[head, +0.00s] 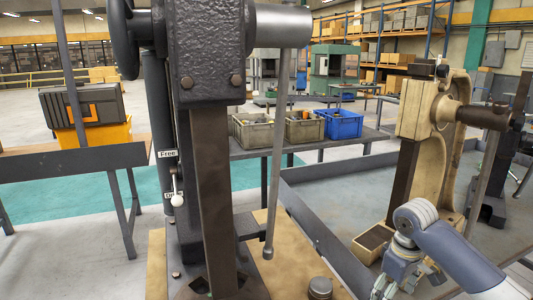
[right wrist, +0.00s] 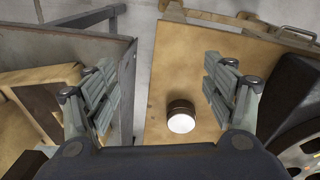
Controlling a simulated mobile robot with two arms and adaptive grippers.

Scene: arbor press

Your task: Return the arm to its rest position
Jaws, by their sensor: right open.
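The dark arbor press (head: 210,60) stands upright in the middle of the head view. A long handle rod (head: 278,150) hangs down from its hub (head: 282,25), with a rounded end low at the right of the column. My right gripper (head: 395,285) is at the lower right of the head view, to the right of the press and apart from the rod. In the right wrist view its fingers (right wrist: 165,90) are spread wide with nothing between them touching. A short round metal piece (right wrist: 181,117) lies below on the wooden board (right wrist: 160,75). My left gripper is not in view.
A beige press (head: 425,110) with a small wooden box (head: 372,243) stands near my right gripper. A raised dark edge (head: 315,215) runs between the two presses. Grey and blue bins (head: 341,123) sit on a bench behind.

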